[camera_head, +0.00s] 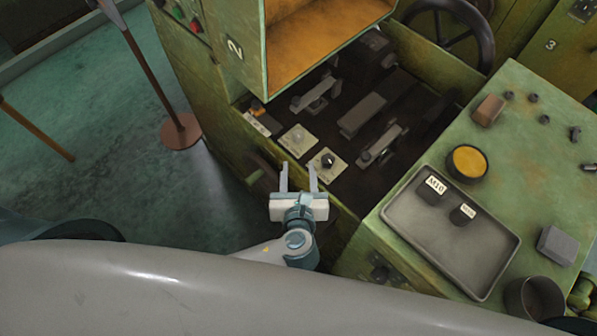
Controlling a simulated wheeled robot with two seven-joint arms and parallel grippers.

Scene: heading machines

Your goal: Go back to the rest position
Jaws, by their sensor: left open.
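My left gripper (299,178) is open, with its two fingers apart and nothing between them. It is in front of the machine's dark recess, close to the panel with a black knob (328,161). A second light panel with a pale button (298,139) lies just beyond the fingertips. I cannot tell whether the fingers touch anything. My right gripper does not show.
A green machine (222,75) with an open orange-lined box stands ahead. At right, a green bench (515,140) bears a grey tray (409,238) with labelled dark parts and a yellow-topped cup (467,162). A post (181,132) stands on open floor at left.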

